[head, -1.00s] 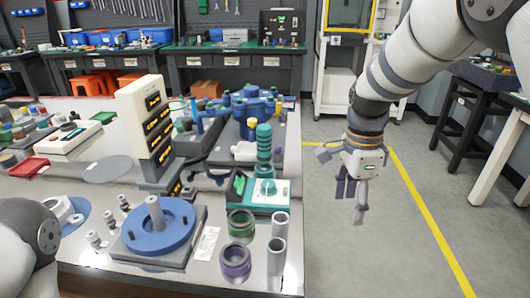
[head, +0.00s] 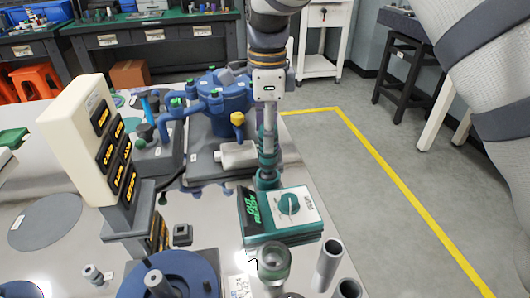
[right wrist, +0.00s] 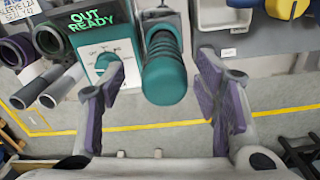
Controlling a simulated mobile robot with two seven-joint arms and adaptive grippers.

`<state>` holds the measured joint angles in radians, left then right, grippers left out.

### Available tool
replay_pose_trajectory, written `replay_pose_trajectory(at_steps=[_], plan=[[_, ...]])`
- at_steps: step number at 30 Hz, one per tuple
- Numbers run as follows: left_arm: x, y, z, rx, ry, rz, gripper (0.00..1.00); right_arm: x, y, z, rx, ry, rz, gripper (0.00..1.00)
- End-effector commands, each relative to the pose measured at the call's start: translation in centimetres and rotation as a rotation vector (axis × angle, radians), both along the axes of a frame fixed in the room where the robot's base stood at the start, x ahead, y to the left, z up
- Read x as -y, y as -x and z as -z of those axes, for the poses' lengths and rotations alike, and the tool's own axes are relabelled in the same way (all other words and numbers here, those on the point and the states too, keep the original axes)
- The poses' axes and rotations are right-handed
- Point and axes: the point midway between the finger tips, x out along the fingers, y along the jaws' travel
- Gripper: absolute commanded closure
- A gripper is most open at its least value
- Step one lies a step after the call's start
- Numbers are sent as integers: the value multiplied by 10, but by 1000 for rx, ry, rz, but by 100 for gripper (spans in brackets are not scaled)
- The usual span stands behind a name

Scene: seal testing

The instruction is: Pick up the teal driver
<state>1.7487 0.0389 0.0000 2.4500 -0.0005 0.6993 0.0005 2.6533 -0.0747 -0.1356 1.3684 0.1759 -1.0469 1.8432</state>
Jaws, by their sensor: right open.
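The teal driver (head: 267,180) stands upright at the back of a teal and white unit with a dial (head: 293,205) and a lit display. Its upper part is largely hidden behind my right gripper (head: 267,135) in the head view. In the right wrist view the driver's ribbed, rounded teal handle (right wrist: 164,72) points toward the camera. It lies between the two spread purple-padded fingers of the right gripper (right wrist: 163,98), with a gap on each side. The right gripper is open and holds nothing. My left gripper is out of view.
A blue multi-armed fixture (head: 215,105) stands close to the left of the driver. A cream tower with displays (head: 80,150) is further left. Grey tubes (head: 328,262) and a green ring (head: 273,262) stand in front. The floor right of the table (head: 330,150) is clear.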

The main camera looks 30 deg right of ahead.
Motion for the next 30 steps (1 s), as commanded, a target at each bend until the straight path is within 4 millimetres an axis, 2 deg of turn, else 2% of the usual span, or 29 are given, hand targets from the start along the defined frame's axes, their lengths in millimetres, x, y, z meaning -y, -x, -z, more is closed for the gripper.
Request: replay_pose_trajectory(at_steps=[9,12,17,18,25,26,30], plan=[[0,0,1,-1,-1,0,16,4,-1,52,-2,-1,0,43],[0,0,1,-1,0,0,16,4,-1,59,1,-1,-1,43],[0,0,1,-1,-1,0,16,4,-2,59,2,0,-1,43],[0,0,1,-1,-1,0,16,4,-2,59,2,0,-1,45],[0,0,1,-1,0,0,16,4,-2,59,2,1,-1,97],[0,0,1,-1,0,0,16,4,-2,59,2,1,-1,100],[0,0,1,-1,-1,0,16,4,-2,58,3,0,-1,100]])
